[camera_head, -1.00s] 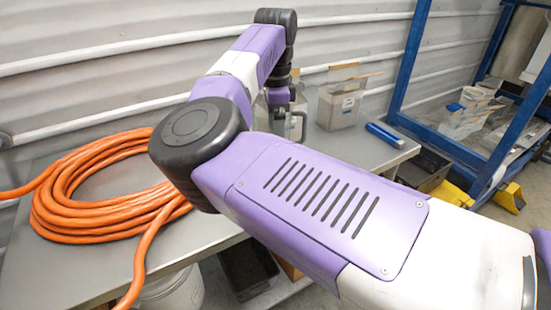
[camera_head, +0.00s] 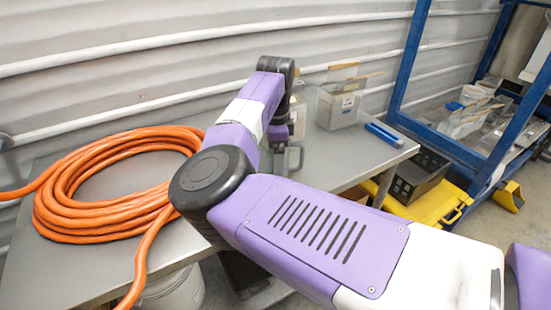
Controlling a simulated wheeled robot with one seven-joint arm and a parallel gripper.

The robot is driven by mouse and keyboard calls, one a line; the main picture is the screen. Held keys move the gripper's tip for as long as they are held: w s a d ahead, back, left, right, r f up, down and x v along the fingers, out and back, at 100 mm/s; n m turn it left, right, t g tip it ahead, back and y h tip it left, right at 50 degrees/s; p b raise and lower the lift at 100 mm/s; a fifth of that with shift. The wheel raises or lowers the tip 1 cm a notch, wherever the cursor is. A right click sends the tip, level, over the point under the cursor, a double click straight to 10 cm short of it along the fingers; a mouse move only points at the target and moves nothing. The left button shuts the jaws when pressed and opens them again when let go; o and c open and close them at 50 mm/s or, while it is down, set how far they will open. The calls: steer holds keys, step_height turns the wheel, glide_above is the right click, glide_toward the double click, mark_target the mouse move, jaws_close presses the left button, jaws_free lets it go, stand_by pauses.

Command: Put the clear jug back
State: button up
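A clear container (camera_head: 298,116), which looks like the clear jug, stands on the grey table behind my arm. Only its right part shows, and its left side is hidden. My gripper (camera_head: 288,158) is at the end of the purple and white arm, low over the table and just in front of this container.
An orange hose coil (camera_head: 110,185) covers the table's left part. A clear box with cards (camera_head: 339,105) and a blue tool (camera_head: 384,134) are at the right. A blue frame (camera_head: 440,140), a yellow case (camera_head: 428,204) and a black crate (camera_head: 415,176) stand beyond the table (camera_head: 345,165).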

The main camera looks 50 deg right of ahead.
steer(key=shift+f, duration=0.1)
steer(key=o, duration=1.8)
step_height(320, 180, up, 12)
steer(key=shift+r+b, duration=0.15)
steer(key=shift+b, duration=0.6)
